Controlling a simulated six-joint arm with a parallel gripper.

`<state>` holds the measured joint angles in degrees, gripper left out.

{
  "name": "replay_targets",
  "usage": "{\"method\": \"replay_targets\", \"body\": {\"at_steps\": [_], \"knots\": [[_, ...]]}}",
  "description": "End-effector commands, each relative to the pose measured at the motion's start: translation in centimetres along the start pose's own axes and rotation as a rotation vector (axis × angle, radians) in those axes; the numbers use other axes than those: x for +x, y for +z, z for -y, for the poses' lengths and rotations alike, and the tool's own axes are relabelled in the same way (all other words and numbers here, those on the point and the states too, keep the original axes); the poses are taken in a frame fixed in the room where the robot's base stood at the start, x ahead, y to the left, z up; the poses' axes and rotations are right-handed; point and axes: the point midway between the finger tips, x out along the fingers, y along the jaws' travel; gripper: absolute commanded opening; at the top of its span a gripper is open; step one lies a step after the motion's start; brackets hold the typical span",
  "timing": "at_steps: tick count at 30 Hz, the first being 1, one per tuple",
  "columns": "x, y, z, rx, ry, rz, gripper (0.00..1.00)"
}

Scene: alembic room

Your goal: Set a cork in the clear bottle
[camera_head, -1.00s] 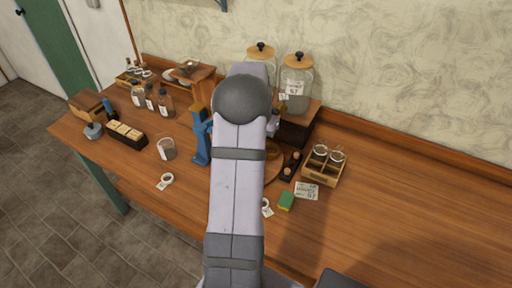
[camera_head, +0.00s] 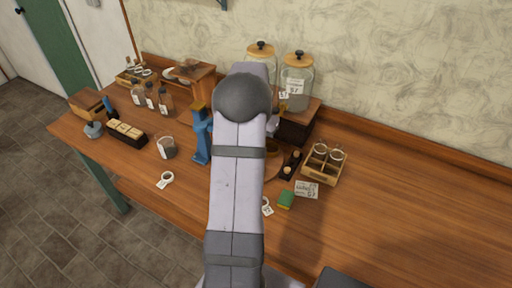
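A dark narrow rack (camera_head: 290,167) right of my arm holds small light-topped pieces that look like corks (camera_head: 287,171). Three small labelled bottles stand at the back left. The leftmost bottle (camera_head: 137,94) looks the clearest; the others (camera_head: 165,103) look brown. I cannot tell for sure which is the clear bottle. My arm crosses the middle of the view and covers part of the table. Only a pale bit of my wrist shows at its right side; my gripper's fingers are hidden.
Large lidded jars (camera_head: 296,85) stand behind. A wooden crate (camera_head: 324,177) with glass jars and a green sponge (camera_head: 286,199) are right.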

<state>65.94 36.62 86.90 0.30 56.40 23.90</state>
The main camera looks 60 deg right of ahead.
Motion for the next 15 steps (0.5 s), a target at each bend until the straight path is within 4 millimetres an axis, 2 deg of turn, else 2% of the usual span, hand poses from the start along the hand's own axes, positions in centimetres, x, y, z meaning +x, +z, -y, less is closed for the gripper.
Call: {"method": "replay_targets", "body": {"at_steps": [7, 8, 10, 11, 15], "knots": [[0.02, 0.00, 0.00, 0.000, 0.000, 0.000, 0.00], [0.02, 0.00, 0.00, 0.000, 0.000, 0.000, 0.16], [0.02, 0.00, 0.00, 0.000, 0.000, 0.000, 0.32], [0.02, 0.00, 0.00, 0.000, 0.000, 0.000, 0.35], [0.01, 0.00, 0.00, 0.000, 0.000, 0.000, 0.35]]}}
